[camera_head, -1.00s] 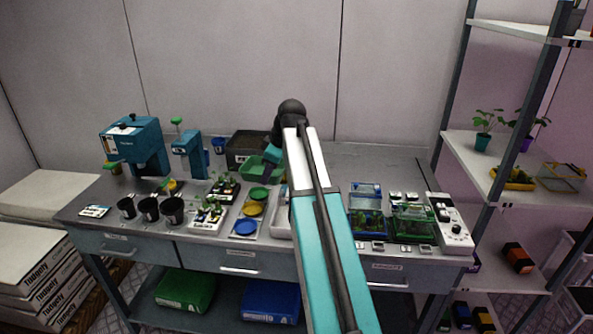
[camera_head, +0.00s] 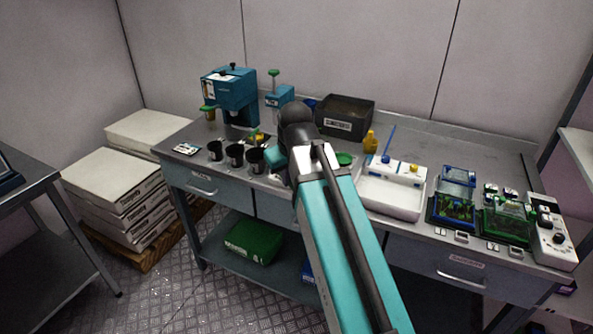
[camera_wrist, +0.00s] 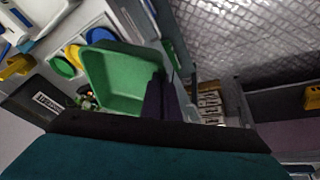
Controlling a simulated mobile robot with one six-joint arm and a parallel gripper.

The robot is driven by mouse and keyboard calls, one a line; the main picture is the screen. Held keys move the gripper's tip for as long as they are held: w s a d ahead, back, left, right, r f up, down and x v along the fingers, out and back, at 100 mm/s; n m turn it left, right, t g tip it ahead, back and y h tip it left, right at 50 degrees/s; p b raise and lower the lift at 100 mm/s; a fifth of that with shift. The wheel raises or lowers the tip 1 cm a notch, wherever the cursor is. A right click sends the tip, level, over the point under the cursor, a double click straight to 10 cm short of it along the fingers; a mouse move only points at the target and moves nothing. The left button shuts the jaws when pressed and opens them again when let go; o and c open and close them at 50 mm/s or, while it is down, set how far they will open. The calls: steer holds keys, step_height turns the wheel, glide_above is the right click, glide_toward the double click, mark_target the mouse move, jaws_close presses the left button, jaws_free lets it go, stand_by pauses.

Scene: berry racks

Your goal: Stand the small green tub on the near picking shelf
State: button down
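The small green tub (camera_wrist: 122,78) is in the wrist view, tilted in the picture with its open side facing the camera. My gripper (camera_wrist: 163,97) has its dark fingers at the tub's wall and appears shut on it, holding it above the bench. In the head view my arm's end is over the middle of the bench, and the arm hides the tub and fingers. A white rack shelf (camera_head: 578,160) shows only partly at the right edge of the head view; I cannot tell whether it is the near picking shelf.
The bench (camera_head: 455,245) carries black pots (camera_head: 235,155), a dark bin (camera_head: 345,117), a white tray (camera_head: 393,200), blue and green planters, and a white control box (camera_head: 553,240). Stacked boxes (camera_head: 115,190) stand left, beside a grey table (camera_head: 20,172). Floor between them is clear.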

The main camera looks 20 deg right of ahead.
steer(key=shift+s+f+m+h, duration=0.1)
steer(key=shift+s+m+h, duration=0.25)
steer(key=shift+m, duration=0.55)
steer(key=shift+s+d+m+h, duration=0.2)
steer(key=shift+d+m+h, duration=0.15)
steer(key=shift+m, duration=0.45)
